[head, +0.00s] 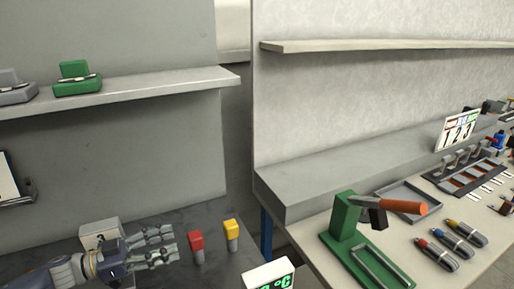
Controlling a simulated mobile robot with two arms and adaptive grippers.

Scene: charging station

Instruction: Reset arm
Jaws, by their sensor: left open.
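My left gripper (152,247) shows at the bottom left of the head view, its arm (60,272) coming in from the left. Its grey fingers are apart and nothing shows between them. It is over the dark table (180,222), with its fingers pointing right toward a red-topped block (197,247) that stands just past the tips. A light box (100,233) stands behind the gripper's wrist. My right gripper does not show.
A yellow-topped block (232,235) stands beside the red one. A display (270,275) with green characters is at the bottom edge. A green stand with an orange handle (350,230), a grey tray (408,199) and several coloured tools are on the right table. Shelves (120,90) line the walls.

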